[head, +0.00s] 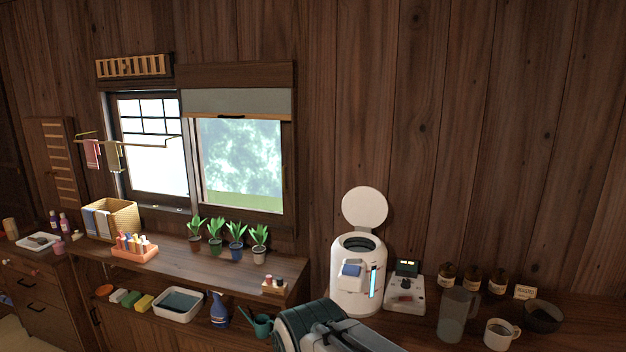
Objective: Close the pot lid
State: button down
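A white electric pot (351,291) stands upright on the wooden counter right of the window. Its round white lid (365,208) is open, standing up at the back of the rim. The dark round opening shows below the lid. The front has a blue-grey button panel and a lit blue strip. My arm, dark grey and green, enters at the bottom centre, in front of and left of the pot. My gripper's fingertips are not clearly visible, so its opening cannot be made out.
Beside the pot are a white device (405,291), a clear pitcher (456,314), a white mug (499,334), brown jars (472,277) and a dark bowl (542,316). Potted plants (236,240) line the shelf at left. A blue spray bottle (219,310) and a teal watering can (259,324) stand below.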

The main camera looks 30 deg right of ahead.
aim_at(365, 207)
jog(key=u, duration=0.05)
jog(key=i, duration=0.7)
jog(key=z, duration=0.85)
jog(key=i, duration=0.5)
jog(key=z, duration=0.6)
